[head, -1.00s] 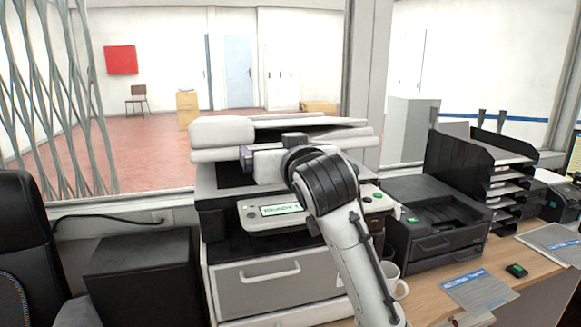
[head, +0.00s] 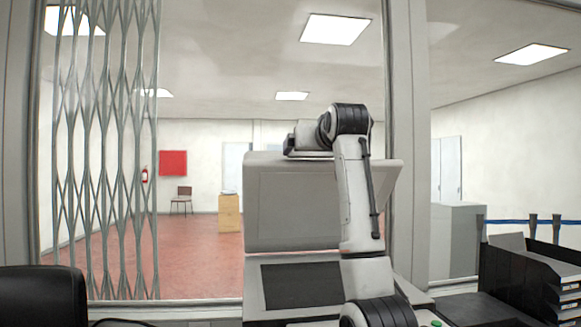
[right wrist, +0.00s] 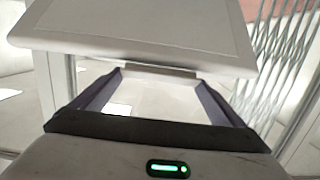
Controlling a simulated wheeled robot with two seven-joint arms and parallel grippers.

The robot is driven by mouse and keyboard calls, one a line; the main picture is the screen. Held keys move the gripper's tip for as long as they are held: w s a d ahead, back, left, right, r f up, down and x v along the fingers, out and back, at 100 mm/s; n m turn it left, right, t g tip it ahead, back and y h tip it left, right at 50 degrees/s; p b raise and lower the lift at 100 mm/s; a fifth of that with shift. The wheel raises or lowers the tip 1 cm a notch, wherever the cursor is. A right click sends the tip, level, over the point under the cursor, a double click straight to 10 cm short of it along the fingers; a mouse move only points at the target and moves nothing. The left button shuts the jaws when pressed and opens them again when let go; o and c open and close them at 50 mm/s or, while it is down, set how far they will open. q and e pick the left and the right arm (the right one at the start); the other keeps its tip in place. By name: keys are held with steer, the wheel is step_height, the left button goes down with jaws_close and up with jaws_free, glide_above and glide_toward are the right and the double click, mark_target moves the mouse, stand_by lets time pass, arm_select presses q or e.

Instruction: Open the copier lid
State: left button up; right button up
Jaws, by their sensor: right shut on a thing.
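The copier lid (head: 292,205) stands raised, close to upright, at the back of the copier (head: 255,300). The dark scanning glass (head: 300,284) is uncovered in front of it. My right gripper (head: 290,152) is at the lid's top edge, its fingers mostly hidden by my arm. In the right wrist view, my right gripper (right wrist: 158,76) has its fingers on either side of a narrow grip on the edge of the lid (right wrist: 140,28), holding it. My left gripper is in neither view.
A black tray rack (head: 530,280) stands right of the copier, and a black chair back (head: 42,296) is at the left. A folding metal grille (head: 105,170) and window posts stand behind. There is open air above the copier.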

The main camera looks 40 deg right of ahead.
steer(key=shift+w+d+r, duration=0.15)
steer(key=shift+r, duration=0.2)
steer(key=shift+w+d+r, duration=0.1)
steer(key=shift+r, duration=0.25)
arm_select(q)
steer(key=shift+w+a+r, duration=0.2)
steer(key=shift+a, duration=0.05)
arm_select(e)
steer(key=shift+w+r, duration=0.1)
steer(key=shift+w, duration=0.05)
steer(key=o, duration=1.2)
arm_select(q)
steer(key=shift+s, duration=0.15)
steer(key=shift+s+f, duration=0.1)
